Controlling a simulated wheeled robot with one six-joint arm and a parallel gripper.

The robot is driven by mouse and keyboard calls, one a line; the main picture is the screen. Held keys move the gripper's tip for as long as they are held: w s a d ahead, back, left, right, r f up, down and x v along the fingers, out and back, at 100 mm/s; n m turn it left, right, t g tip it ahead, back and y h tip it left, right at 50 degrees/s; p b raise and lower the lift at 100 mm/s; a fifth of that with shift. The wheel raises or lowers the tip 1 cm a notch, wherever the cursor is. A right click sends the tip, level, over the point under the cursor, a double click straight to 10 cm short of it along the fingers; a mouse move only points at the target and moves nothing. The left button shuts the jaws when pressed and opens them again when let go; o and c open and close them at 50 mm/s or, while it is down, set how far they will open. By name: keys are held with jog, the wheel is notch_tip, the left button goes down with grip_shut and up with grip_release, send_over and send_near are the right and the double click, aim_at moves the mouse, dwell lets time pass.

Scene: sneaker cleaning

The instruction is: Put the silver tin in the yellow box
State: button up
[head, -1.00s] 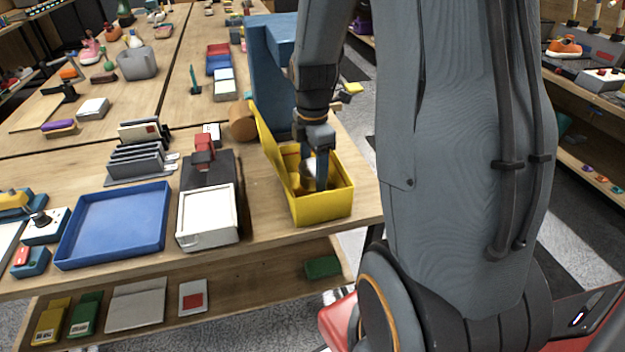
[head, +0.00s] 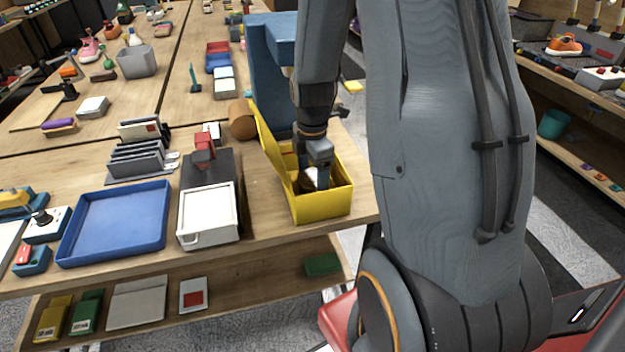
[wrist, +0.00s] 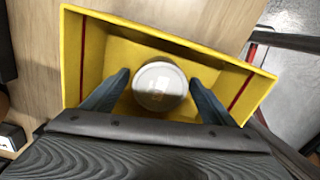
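The yellow box (head: 325,208) stands on the table near its right front edge, with its lid up on the left side. The silver tin (wrist: 160,86) is a round can with a pale top, seen from above inside the box's walls in the wrist view. In the head view the gripper (head: 314,176) hides part of the tin. How far the tin is above the box floor cannot be told.
A white box (head: 208,215) and a blue tray (head: 115,222) lie left of the yellow box. A brown cylinder (head: 242,122) and a tall blue block (head: 268,85) stand just behind it. The table's edge is close on the right.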

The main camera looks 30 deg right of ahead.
aim_at(313, 177)
jog(key=shift+r, duration=0.1)
notch_tip(313, 177, up, 12)
jog(key=b, duration=0.2)
dwell(0.4)
dwell(0.4)
